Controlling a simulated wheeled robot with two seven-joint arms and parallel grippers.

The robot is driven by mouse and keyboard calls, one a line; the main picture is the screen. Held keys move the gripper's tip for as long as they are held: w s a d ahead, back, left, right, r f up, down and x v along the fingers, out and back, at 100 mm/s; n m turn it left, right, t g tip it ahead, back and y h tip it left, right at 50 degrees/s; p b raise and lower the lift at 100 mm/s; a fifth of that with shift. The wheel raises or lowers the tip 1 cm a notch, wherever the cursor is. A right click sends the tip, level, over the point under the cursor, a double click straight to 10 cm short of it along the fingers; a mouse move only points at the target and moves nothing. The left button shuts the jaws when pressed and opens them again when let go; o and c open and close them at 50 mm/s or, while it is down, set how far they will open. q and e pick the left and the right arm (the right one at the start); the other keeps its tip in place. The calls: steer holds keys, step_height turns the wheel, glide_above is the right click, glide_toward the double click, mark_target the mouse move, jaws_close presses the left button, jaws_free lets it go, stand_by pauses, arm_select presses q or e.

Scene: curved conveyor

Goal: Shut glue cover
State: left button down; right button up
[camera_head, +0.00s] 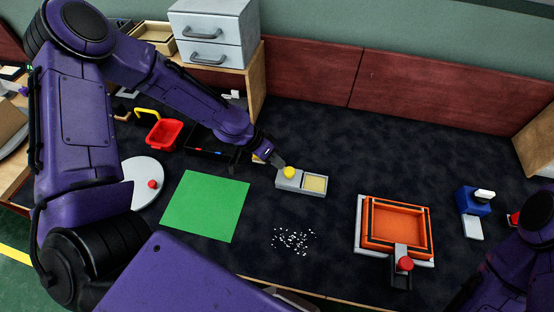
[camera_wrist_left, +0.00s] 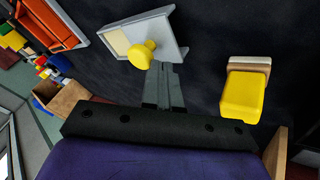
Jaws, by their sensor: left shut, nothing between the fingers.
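The glue box is a small grey tray (camera_head: 287,184) on the dark table. It has a round yellow knob (camera_head: 289,172) on its left part and a pale yellow pad (camera_head: 315,183) showing uncovered on its right part. In the left wrist view the knob (camera_wrist_left: 142,54) stands up from the grey box (camera_wrist_left: 165,35). My left gripper (camera_head: 280,162) is shut and empty, with its fingertips (camera_wrist_left: 163,70) right beside the knob; I cannot tell whether they touch it. My right arm shows at the lower right, but its gripper is not visible.
A yellow block (camera_wrist_left: 243,95) with a pale base stands close to my left gripper. A green sheet (camera_head: 205,206), scattered white bits (camera_head: 293,240) and an orange tray (camera_head: 400,222) lie around. A white disc (camera_head: 142,190) is left. The table behind the glue box is clear.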

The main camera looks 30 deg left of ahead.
arm_select(q)
steer(key=shift+d, duration=0.15)
steer(key=shift+d+f, duration=0.1)
steer(key=shift+d, duration=0.05)
steer(key=d, duration=0.2)
steer(key=w+d+b, duration=0.1)
steer(key=d, duration=0.2)
steer(key=w+d, duration=0.1)
steer(key=d, duration=0.2)
steer(key=shift+b, duration=0.3)
steer(key=shift+d, duration=0.1)
